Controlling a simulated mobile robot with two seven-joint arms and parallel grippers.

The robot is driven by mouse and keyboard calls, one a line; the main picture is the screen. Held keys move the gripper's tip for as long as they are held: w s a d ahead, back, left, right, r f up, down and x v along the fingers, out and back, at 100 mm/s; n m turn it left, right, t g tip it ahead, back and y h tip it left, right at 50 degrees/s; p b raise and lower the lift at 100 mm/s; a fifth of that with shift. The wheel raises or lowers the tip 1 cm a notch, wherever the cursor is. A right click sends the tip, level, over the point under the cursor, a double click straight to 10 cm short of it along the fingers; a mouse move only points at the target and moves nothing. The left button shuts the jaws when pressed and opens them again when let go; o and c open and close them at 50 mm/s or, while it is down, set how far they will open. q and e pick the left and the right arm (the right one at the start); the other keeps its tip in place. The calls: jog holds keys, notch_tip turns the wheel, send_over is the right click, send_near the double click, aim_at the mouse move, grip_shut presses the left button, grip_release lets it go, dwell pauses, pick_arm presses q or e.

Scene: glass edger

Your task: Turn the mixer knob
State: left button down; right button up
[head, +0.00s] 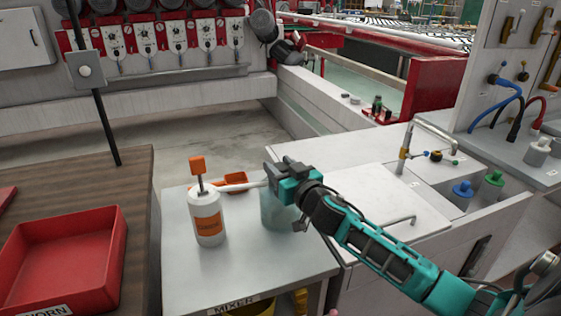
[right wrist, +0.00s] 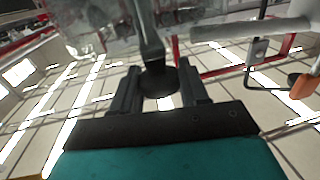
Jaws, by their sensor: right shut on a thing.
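My right gripper (head: 272,176) is shut above the small grey table, at the top of a translucent grey-green vessel (head: 278,212). In the right wrist view, its fingers (right wrist: 160,92) close around a dark round knob (right wrist: 158,82) with a grey stem. The fingers hide most of the knob in the head view. A white bar (head: 240,186) runs left from the gripper. The label MIXER (head: 234,303) is on the table's front edge. My left gripper is not in view.
A white bottle (head: 207,220) with an orange top stands close left of the vessel. A red bin (head: 65,258) is on the wooden bench at left. A sink unit with a tap (head: 434,131) stands at right.

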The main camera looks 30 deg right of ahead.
jog(key=m+h+b, duration=0.1)
jog(key=m+h, duration=0.1)
jog(key=shift+h, duration=0.4)
jog(key=m+g+h+b, duration=0.2)
jog(key=m+h+b, duration=0.1)
jog(key=h+b, duration=0.1)
jog(key=shift+m+g+h+b, duration=0.4)
jog(key=shift+g+h+b, duration=0.1)
jog(key=shift+h+b, duration=0.35)
jog(key=shift+r, duration=0.1)
jog(key=shift+r+m+h+b, duration=0.1)
jog(key=shift+m+h+b, duration=0.3)
jog(key=shift+h+b, duration=0.1)
jog(key=shift+r, duration=0.15)
